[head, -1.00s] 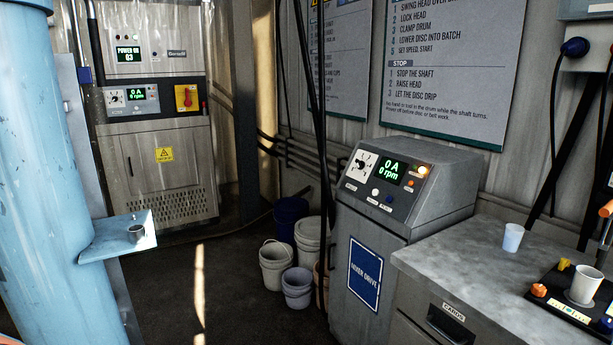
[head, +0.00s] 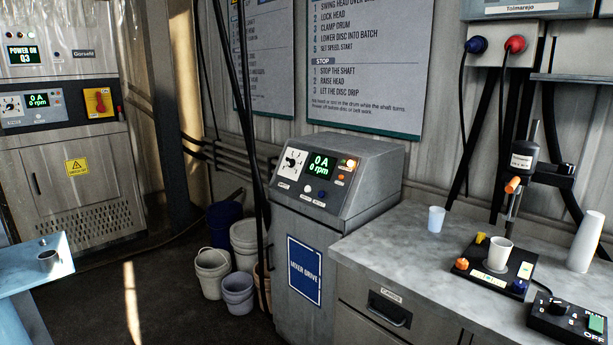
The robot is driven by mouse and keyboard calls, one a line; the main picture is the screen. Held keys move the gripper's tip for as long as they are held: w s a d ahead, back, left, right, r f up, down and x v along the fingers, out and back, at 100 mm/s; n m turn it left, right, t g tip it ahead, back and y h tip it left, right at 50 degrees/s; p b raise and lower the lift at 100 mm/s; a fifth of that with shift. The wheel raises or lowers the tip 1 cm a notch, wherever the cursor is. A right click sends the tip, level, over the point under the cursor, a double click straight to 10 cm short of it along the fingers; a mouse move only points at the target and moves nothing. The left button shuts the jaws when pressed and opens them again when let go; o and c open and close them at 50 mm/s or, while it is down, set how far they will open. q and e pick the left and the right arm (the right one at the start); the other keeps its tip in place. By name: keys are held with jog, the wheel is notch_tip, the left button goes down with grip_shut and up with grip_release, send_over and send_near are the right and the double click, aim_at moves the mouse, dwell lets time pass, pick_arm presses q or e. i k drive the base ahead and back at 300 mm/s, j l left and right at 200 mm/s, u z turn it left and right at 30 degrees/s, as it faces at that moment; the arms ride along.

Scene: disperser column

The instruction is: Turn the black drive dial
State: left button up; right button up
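The black drive dial (head: 292,161) sits on a white scale plate at the left of the sloped panel of the mixer drive console (head: 345,185). Beside it a green display (head: 322,164) reads 0 A and 0 rpm. An orange lamp (head: 351,163) glows at the panel's upper right, with small buttons below. A similar dial (head: 11,106) shows on the grey cabinet at the far left, beside another 0 A, 0 rpm display. Neither of my grippers is in view.
A worktop (head: 400,255) right of the console holds a cup (head: 436,219), a small stand with a white cup (head: 499,253), a white bottle (head: 586,241) and a black control box (head: 566,319). Several buckets (head: 238,288) stand left of the console. The floor (head: 90,305) farther left looks clear.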

aim_at(290, 162)
jog(key=i+j, duration=0.3)
jog(key=i+j+z, duration=0.4)
jog(key=i+j, duration=0.4)
